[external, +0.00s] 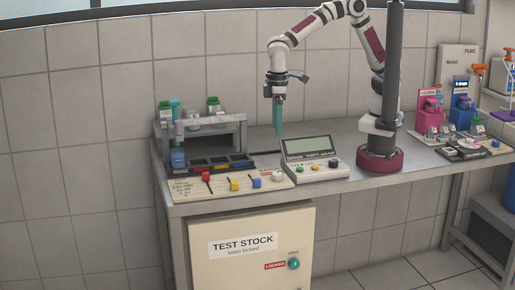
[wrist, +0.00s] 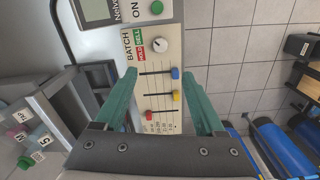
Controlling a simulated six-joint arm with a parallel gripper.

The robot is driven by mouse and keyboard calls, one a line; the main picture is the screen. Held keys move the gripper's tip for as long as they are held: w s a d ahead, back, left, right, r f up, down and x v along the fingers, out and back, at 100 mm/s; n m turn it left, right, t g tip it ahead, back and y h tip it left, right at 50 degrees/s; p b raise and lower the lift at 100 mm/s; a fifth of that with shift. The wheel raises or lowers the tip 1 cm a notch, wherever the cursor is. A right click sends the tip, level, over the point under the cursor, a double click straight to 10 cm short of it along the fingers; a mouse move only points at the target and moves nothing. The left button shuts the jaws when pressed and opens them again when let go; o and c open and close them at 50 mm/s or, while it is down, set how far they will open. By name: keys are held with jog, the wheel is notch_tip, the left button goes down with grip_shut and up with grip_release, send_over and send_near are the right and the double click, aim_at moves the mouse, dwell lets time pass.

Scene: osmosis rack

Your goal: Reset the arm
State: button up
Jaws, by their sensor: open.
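My gripper (external: 278,118) hangs pointing down above the bench, between the rack on the left and the display console on the right. In the external view its teal fingers overlap each other, and nothing shows held by them. In the wrist view my gripper (wrist: 159,73) has its two teal fingers wide apart and empty. Between and beyond them lies the slider panel (wrist: 164,90) with red, yellow and blue knobs and a white dial. The slider panel (external: 222,187) also shows at the bench's front edge in the external view.
A grey metal rack (external: 243,136) with green-capped bottles stands at the left of the bench. The display console (external: 312,160) is to its right. Pink (external: 430,108) and blue (external: 462,112) holders stand at the far right. A locked TEST STOCK cabinet (external: 250,265) is below.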

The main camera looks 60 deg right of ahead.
jog(key=shift+r, duration=0.35)
jog(key=s+d+r+m+y, duration=0.1)
jog(key=s+d+r+m, duration=0.2)
jog(key=d, duration=0.8)
jog(key=s+d+r+m, duration=0.1)
jog(key=d+r+m, duration=0.25)
jog(key=d, duration=0.65)
jog(key=s+d+f+m, duration=0.2)
jog(key=s+d+m, duration=0.4)
jog(key=s, duration=0.2)
jog(key=shift+s+d+f+y, duration=0.2)
jog(key=shift+s+f+y, duration=0.1)
jog(key=shift+s+y, duration=0.1)
jog(key=shift+w, duration=0.1)
